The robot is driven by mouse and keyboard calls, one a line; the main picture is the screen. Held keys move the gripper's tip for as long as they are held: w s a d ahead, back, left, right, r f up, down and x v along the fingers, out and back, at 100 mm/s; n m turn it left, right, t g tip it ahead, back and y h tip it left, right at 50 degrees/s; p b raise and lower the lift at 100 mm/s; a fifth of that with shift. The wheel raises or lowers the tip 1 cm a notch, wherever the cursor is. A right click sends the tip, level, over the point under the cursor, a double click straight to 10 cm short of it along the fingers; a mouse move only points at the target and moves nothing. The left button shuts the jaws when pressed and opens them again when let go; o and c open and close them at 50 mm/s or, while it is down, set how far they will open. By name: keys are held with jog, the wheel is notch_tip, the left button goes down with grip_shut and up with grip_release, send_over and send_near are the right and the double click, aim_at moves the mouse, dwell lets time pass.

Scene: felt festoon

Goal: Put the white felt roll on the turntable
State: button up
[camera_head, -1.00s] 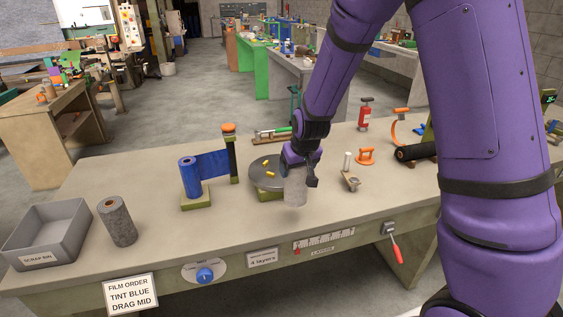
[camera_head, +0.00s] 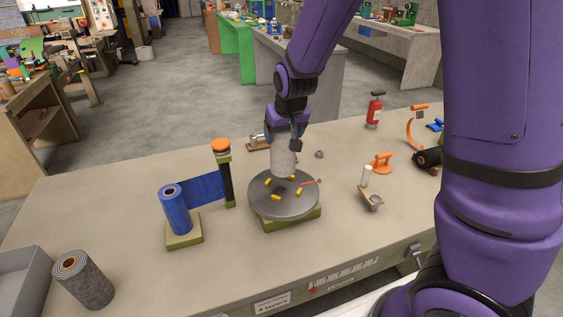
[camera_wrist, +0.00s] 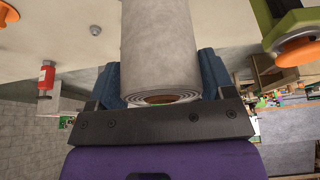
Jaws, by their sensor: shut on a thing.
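The white felt roll (camera_head: 284,160) is a pale upright cylinder in my gripper (camera_head: 292,136). In the wrist view, the white felt roll (camera_wrist: 160,45) sits between the blue finger pads of my gripper (camera_wrist: 163,85), its spiral end and brown core showing. The turntable (camera_head: 284,205) is a dark grey disc with several yellow pegs and a red mark, on an olive base.
A blue film roll (camera_head: 175,210) on a stand runs film to a post with an orange knob (camera_head: 221,146), left of the turntable. A grey felt roll (camera_head: 84,281) and a scrap bin (camera_head: 20,283) are at front left. An orange-handled tool (camera_head: 382,163) and fire extinguisher (camera_head: 374,110) are to the right.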

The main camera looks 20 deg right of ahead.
aim_at(284, 153)
jog(key=shift+f, duration=3.5)
jog(key=o, duration=1.5)
jog(key=v, duration=1.2)
jog(key=shift+s+r, duration=0.15)
jog(key=shift+r, duration=0.15)
jog(key=s+d+r, duration=0.3)
jog(key=s+r, duration=0.4)
jog(key=s, duration=0.5)
jog(key=s+d+r, duration=0.3)
jog(key=s+r, duration=0.4)
jog(key=s, duration=0.5)
jog(key=shift+s+d+r+t, duration=0.3)
jog(key=shift+d+r+t, duration=0.1)
